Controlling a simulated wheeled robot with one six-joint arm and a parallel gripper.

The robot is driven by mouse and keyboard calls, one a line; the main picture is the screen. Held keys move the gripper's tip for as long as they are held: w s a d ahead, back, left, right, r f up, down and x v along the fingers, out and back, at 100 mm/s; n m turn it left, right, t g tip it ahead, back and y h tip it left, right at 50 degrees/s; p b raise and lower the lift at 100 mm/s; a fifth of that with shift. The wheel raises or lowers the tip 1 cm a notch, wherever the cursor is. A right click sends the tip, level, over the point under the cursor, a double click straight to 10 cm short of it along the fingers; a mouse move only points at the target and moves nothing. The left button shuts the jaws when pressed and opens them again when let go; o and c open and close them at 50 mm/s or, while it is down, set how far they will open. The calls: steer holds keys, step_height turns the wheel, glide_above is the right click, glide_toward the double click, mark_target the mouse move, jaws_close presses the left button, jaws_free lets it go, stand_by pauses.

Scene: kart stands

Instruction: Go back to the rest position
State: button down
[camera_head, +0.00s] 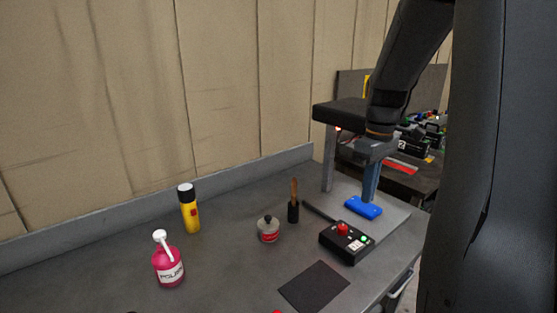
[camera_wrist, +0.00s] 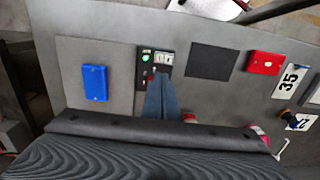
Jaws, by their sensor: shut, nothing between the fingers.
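My gripper (camera_head: 369,198) hangs fingers down at the right end of the grey workbench, with its arm reaching in from the upper right. Its fingers are together and hold nothing. In the head view the fingertips overlap a blue block (camera_head: 363,208). In the wrist view the gripper (camera_wrist: 159,80) points at the near edge of a black control box (camera_wrist: 155,60), and the blue block (camera_wrist: 96,83) lies apart to the left. The height of the fingertips above the bench cannot be told. The control box (camera_head: 346,241) has a red button and a lit green light.
On the bench (camera_head: 110,285) stand a pink bottle (camera_head: 169,267), a yellow can (camera_head: 189,210), a small grey-and-red tin (camera_head: 268,229) and a brush-like tool (camera_head: 294,204). A black mat (camera_head: 314,287) lies in front. A dark raised shelf (camera_head: 338,114) stands behind my gripper.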

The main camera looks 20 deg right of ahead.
steer(key=s+a+f+m+t+b, duration=0.1)
steer(key=s+a+f, duration=0.25)
steer(key=a, duration=0.45)
steer(key=s+a+f+m+b, duration=0.1)
steer(key=s+a+f+m, duration=0.1)
steer(key=a+f, duration=0.35)
steer(key=s+a+f+m+t, duration=0.1)
steer(key=s+a+f, duration=0.15)
steer(key=a, duration=0.65)
step_height(320, 180, up, 11)
steer(key=n+g+y, duration=0.1)
steer(key=n+g, duration=0.1)
steer(key=n, duration=0.2)
glide_above(354, 247)
steer(key=d, duration=0.2)
steer(key=f+p, duration=0.1)
steer(key=f, duration=0.3)
steer(key=a+f+p, duration=0.1)
steer(key=f, duration=0.4)
steer(key=f+p, duration=0.1)
steer(key=f, duration=0.3)
steer(key=shift+a+f+p, duration=0.2)
steer(key=shift+a+p, duration=0.05)
steer(key=shift+p, duration=0.15)
steer(key=shift+a, duration=0.1)
